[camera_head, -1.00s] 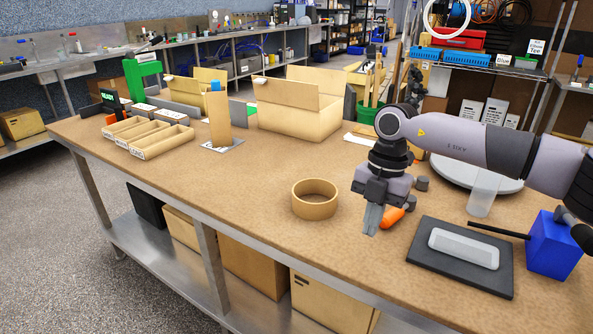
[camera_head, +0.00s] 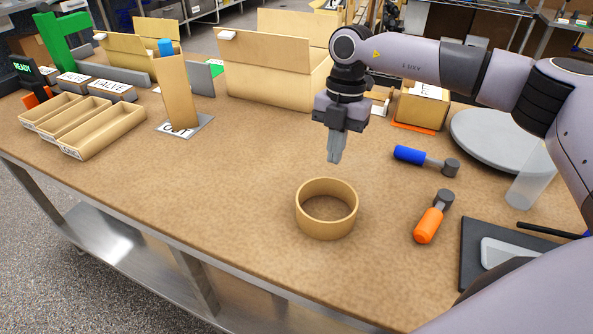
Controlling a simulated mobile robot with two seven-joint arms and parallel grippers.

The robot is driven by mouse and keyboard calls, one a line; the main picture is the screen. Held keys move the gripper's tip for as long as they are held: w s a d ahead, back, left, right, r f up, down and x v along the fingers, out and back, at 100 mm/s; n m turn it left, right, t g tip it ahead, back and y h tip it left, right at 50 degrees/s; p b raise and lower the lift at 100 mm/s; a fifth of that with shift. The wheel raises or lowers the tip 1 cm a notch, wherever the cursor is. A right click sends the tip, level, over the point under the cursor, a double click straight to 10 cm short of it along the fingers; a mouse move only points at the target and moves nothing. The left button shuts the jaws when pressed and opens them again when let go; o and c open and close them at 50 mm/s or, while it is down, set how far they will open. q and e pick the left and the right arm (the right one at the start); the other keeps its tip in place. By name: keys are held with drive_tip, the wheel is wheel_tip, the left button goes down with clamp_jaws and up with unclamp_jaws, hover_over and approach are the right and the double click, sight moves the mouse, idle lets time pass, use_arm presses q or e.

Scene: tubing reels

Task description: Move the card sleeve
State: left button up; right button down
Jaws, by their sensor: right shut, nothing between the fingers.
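The card sleeve appears to be the short, wide tan ring (camera_head: 327,229). It stands on the brown workbench, open side up, in the middle of the head view, and it looks empty. My right gripper (camera_head: 334,160) points down with its fingers together and nothing between them. In the picture its tips are just above the sleeve's far rim, apart from it. How high they are over the bench is hard to tell. My left gripper is out of view.
An orange-handled tool (camera_head: 430,222) and a blue-handled tool (camera_head: 422,160) lie right of the sleeve. A dark pad (camera_head: 474,262) is at the lower right. Small tan trays (camera_head: 103,133) and an upright tan post (camera_head: 178,95) stand left. The bench (camera_head: 235,175) left of the sleeve is clear.

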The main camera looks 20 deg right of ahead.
sight(307, 207)
drive_tip(key=shift+w, duration=0.15)
drive_tip(key=shift+a, duration=0.2)
drive_tip(key=s+a+p, duration=0.1)
drive_tip(key=s+a, duration=0.2)
drive_tip(key=a, duration=0.1)
drive_tip(key=s+a+p, duration=0.1)
drive_tip(key=s+a, duration=0.3)
drive_tip(key=shift+s+a+r, duration=0.15)
drive_tip(key=shift+a+r, duration=0.05)
drive_tip(key=shift+s+a+f+p, duration=0.3)
drive_tip(key=shift+f+p, duration=0.15)
drive_tip(key=shift+f, duration=0.15)
drive_tip(key=shift+f+b, duration=0.4)
drive_tip(key=shift+b, duration=0.05)
drive_tip(key=shift+d+f, duration=0.1)
drive_tip(key=shift+d, duration=0.05)
drive_tip(key=w+d, duration=0.3)
drive_tip(key=d, duration=0.1)
drive_tip(key=w+d, duration=0.3)
drive_tip(key=d, duration=0.1)
drive_tip(key=w+d, duration=0.3)
drive_tip(key=shift+w+d+b, duration=0.25)
drive_tip(key=shift+d+b, duration=0.1)
drive_tip(key=shift+d, duration=0.05)
